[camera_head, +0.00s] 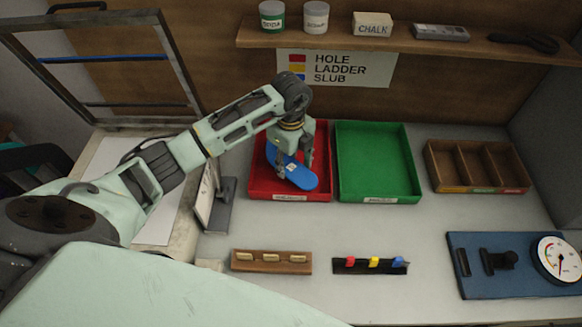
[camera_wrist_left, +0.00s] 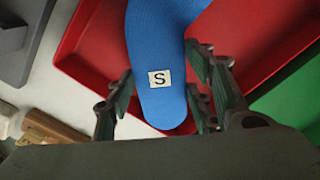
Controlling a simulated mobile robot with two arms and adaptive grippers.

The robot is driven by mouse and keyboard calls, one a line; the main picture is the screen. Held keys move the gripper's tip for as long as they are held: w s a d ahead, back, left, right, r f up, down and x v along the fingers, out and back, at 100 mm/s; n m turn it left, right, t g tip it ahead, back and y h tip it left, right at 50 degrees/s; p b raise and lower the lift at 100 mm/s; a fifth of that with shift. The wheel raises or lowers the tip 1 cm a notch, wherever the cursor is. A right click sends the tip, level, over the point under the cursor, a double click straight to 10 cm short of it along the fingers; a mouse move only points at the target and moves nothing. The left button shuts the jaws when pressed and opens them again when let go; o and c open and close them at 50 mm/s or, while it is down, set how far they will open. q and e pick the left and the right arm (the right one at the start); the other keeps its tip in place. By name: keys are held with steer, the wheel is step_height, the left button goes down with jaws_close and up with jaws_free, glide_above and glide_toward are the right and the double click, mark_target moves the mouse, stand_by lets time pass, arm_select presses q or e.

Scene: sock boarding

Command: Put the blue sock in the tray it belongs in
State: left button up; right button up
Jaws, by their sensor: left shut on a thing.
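The blue sock (camera_head: 298,174) is at the red tray (camera_head: 258,187), in the grip of my left gripper (camera_head: 293,166). In the left wrist view the sock (camera_wrist_left: 165,60) shows a white tag with the letter S and lies between the fingers of my left gripper (camera_wrist_left: 162,95). The red tray (camera_wrist_left: 100,45) is beneath it there. I cannot tell whether the sock touches the tray floor. The green tray (camera_head: 375,160) stands just right of the red one and is empty. The labels on both tray fronts are too small to read. My right gripper is not in view.
A sign (camera_head: 335,68) reads HOLE, LADDER, SLUB beside coloured squares. A wooden divided box (camera_head: 477,165) is at the right. In front are a wooden holder (camera_head: 271,262), a rack of coloured clips (camera_head: 370,265) and a blue gauge board (camera_head: 510,265). The middle bench is clear.

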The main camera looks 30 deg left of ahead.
mark_target(291, 167)
arm_select(q)
step_height(291, 167, down, 3)
steer(key=shift+r+p, duration=0.2)
steer(key=shift+p, duration=0.15)
steer(key=shift+f, duration=0.35)
steer(key=shift+f, duration=0.2)
steer(key=o, duration=0.9)
steer(key=shift+r, duration=0.1)
